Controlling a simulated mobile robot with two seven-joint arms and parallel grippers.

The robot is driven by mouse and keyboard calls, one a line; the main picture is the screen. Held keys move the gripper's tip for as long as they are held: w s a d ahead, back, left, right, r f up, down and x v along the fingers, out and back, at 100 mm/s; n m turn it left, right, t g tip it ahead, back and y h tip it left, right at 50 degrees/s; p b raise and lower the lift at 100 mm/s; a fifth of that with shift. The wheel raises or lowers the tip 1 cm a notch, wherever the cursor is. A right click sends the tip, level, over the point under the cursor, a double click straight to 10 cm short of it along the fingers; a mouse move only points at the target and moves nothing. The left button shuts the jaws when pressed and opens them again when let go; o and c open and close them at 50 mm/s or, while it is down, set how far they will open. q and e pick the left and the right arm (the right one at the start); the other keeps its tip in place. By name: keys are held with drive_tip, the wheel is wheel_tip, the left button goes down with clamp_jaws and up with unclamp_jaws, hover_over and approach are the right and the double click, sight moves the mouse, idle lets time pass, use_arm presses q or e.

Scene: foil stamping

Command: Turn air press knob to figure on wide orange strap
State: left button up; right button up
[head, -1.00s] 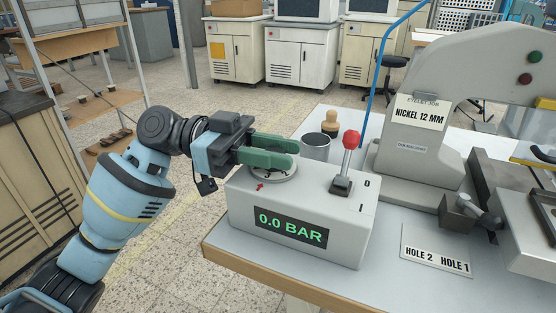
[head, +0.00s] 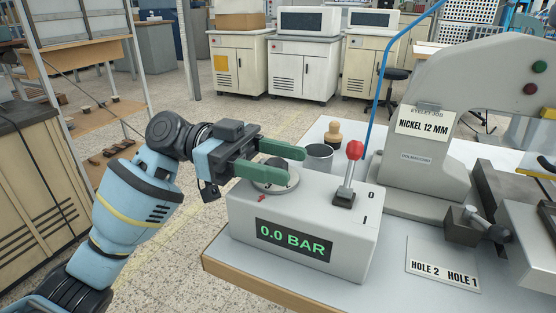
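The air press is a pale grey box (head: 340,225) near the table's left edge, with a green "0.0 BAR" display (head: 293,240) on its front. Its round knob (head: 292,183) sits on top at the left, with a small red pointer mark (head: 262,198) beside it. My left gripper (head: 293,167) is over the knob, its two green fingers apart, one on the far side and one on the near side. The knob's dark raised part shows between them; I cannot tell whether they touch it. My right gripper is not in view. No wide orange strap shows.
A red-topped lever (head: 354,151) stands upright on the box, right of the knob, beside O and I marks. Behind are a grey cup (head: 318,158) and a wooden-handled stamp (head: 333,132). The large eyelet press (head: 428,160) and a "HOLE 2 HOLE 1" plate (head: 443,264) are at right.

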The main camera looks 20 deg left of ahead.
use_arm(q)
drive_tip(key=a, duration=0.8)
drive_tip(key=shift+w, duration=0.15)
drive_tip(key=shift+d, duration=0.1)
idle(0.4)
